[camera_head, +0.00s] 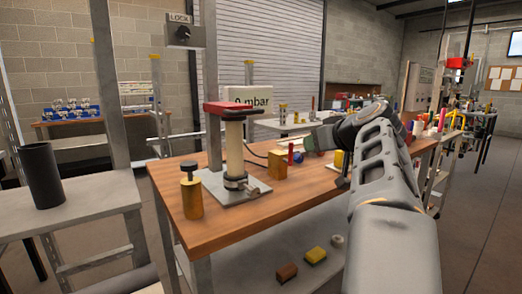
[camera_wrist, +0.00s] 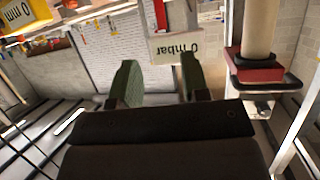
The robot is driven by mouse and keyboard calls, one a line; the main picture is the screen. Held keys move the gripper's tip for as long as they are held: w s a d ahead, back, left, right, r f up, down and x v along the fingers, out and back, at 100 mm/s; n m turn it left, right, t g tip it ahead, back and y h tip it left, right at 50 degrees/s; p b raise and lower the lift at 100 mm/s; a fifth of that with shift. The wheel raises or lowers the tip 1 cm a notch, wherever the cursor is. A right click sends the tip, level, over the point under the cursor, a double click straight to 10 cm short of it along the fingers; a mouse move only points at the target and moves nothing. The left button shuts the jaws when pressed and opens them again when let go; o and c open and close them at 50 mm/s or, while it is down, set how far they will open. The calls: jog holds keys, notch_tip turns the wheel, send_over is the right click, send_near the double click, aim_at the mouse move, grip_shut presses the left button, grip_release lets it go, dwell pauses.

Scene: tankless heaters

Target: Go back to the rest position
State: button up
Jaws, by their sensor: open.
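My gripper (camera_wrist: 157,75) is open in the wrist view, with two green fingers apart and nothing between them. The wrist view looks upside down. In the head view my grey arm reaches forward over the right part of the wooden table (camera_head: 215,222), and my gripper (camera_head: 312,143) points left above it. The gripper is above the table, to the right of a cream column (camera_head: 234,150) with a red top. The column stands on a metal plate and also shows in the wrist view (camera_wrist: 258,30).
A display reading "0 mbar" (camera_head: 247,98) stands behind the column. A dark cylinder (camera_head: 41,176) stands on the left bench. Small blocks (camera_head: 315,255) lie on the lower shelf. Floor is free at right.

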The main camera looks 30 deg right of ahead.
jog(key=s+a+r+g+y+p, duration=0.2)
jog(key=a+g+p, duration=0.6)
jog(key=a+p, duration=1.55)
jog(key=s+a+f+n+g+p, duration=0.1)
jog(key=s+a+f+p, duration=0.1)
jog(key=s+p, duration=0.6)
jog(key=p, duration=0.3)
jog(key=shift+s+g+h, duration=0.15)
jog(key=shift+g+h, duration=0.25)
